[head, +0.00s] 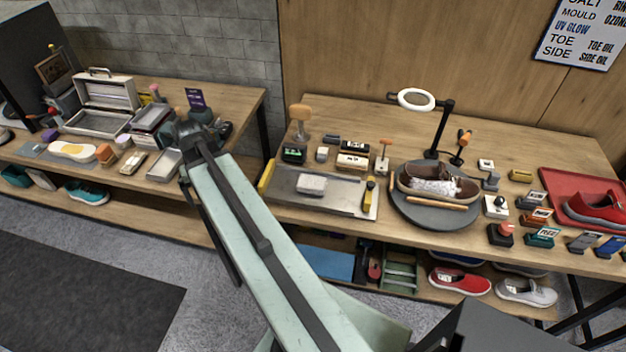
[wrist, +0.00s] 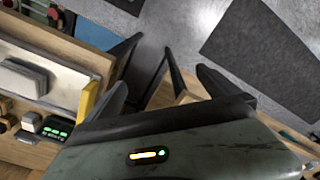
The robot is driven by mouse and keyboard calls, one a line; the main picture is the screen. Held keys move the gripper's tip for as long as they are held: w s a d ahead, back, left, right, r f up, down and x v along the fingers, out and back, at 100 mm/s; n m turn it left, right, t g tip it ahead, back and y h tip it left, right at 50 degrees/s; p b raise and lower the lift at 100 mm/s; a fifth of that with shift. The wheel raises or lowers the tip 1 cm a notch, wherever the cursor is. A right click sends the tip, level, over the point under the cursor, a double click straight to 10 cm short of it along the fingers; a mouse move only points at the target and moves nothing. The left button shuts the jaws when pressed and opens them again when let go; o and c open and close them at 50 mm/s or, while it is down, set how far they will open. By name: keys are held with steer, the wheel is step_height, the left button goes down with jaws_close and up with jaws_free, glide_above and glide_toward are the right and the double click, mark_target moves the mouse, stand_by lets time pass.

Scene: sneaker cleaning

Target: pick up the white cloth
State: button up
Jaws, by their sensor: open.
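The white cloth (head: 311,185) is a small folded pale block lying on a grey metal tray (head: 285,201) on the right-hand workbench. In the wrist view the cloth (wrist: 22,77) shows at the left edge, outside my jaws. My gripper (head: 195,130) is at the far end of my raised arm, left of the cloth and apart from it. In the wrist view my gripper (wrist: 163,88) is open and empty, with floor and a table edge behind the gap.
A black display device (head: 293,153) stands behind. A brown shoe (head: 436,184) sits on a round turntable right of the tray. A gap separates the left bench (head: 232,97).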

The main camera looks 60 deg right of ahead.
mark_target(312, 182)
steer(key=s+d+m, duration=0.1)
steer(key=s+d, duration=0.1)
steer(key=d, duration=0.2)
steer(key=s+d+m, duration=0.1)
steer(key=s+d, duration=0.2)
steer(key=d, duration=0.2)
steer(key=s+d+m, duration=0.2)
steer(key=d, duration=0.3)
steer(key=shift+s, duration=0.35)
steer(key=s+d+m, duration=0.1)
steer(key=s+d, duration=0.3)
steer(key=s+d+m, duration=0.1)
steer(key=s+d, duration=0.3)
steer(key=s+d+m, duration=0.2)
steer(key=s+d, duration=0.2)
steer(key=s, duration=0.1)
step_height(312, 182, down, 8)
steer(key=b, duration=0.8)
steer(key=shift+w+a+f, duration=0.15)
steer(key=shift+r, duration=0.2)
steer(key=c, duration=1.1)
step_height(312, 182, up, 10)
steer(key=p, duration=1)
steer(key=shift+r, duration=0.15)
